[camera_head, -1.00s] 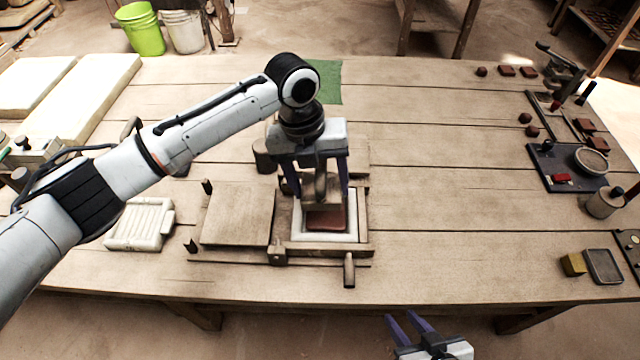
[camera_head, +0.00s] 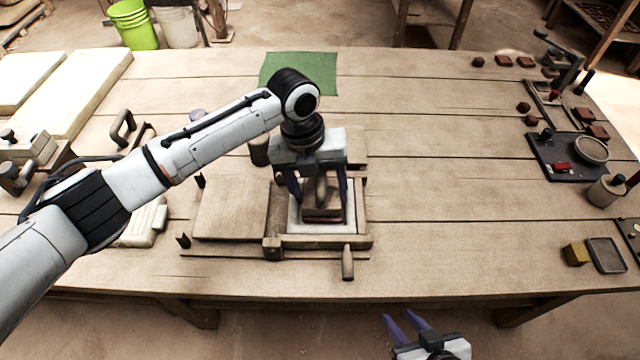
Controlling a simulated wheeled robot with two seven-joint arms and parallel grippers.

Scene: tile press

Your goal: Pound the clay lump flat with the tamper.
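My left gripper (camera_head: 319,198) is over the wooden mould frame (camera_head: 364,215) in the middle of the table, with its fingers on either side of the wooden tamper (camera_head: 322,211). It appears shut on the tamper. The tamper is upright and low inside the pale-lined mould opening. The reddish clay lump (camera_head: 322,221) is almost wholly covered by the tamper; only a thin edge shows at the front, so I cannot see how flat it is. My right gripper (camera_head: 402,318) is open and empty at the bottom, in front of the table edge.
A flat wooden lid (camera_head: 231,208) lies left of the mould, and a handle (camera_head: 348,263) sticks out in front. A dark cup (camera_head: 259,151) and green cloth (camera_head: 300,70) are behind. A dark tray (camera_head: 548,170) stands far right. The table between is clear.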

